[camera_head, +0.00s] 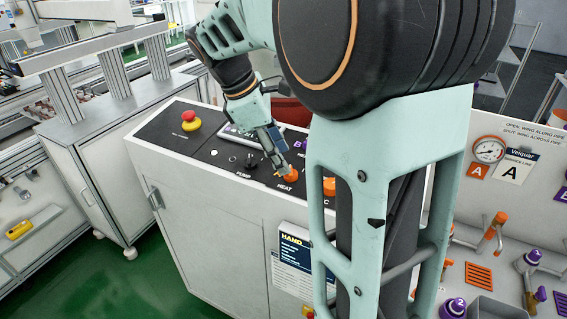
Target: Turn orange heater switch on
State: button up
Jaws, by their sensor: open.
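The orange heater switch (289,172) is a rounded orange knob on the dark top panel of a white cabinet, just above the label HEAT. My gripper (283,173) points down at it, with its fingertips at the knob, overlapping it in the picture. The gripper is open. I cannot tell whether the fingers touch the knob or sit around it. The knob's setting is too small to read and is partly covered by the fingers.
A red emergency button on yellow (190,121) sits at the panel's left. A black knob (250,162) marked PUMP is left of HEAT. Another orange knob (329,187) stands to the right, partly behind my arm. Orange and purple valves (493,228) are at the far right.

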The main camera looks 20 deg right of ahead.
aim_at(288, 175)
jog(key=shift+x, duration=2.4)
jog(key=c, duration=1.2)
jog(key=shift+o, duration=0.2)
jog(key=shift+m, duration=0.4)
jog(key=m+g+y+p, duration=0.1)
jog(key=m+p, duration=0.1)
jog(key=m, duration=0.2)
jog(key=shift+w+r+m+p, duration=0.1)
jog(key=shift+r+m+p, duration=0.05)
jog(key=shift+m+p, duration=0.25)
jog(key=m+p, duration=0.1)
jog(key=m, duration=0.2)
jog(key=m+g+y, duration=0.1)
jog(key=m, duration=0.2)
jog(key=shift+d+y+p, duration=0.15)
jog(key=shift+y+p, duration=0.15)
jog(key=shift+p, duration=0.05)
jog(key=shift+w, duration=0.1)
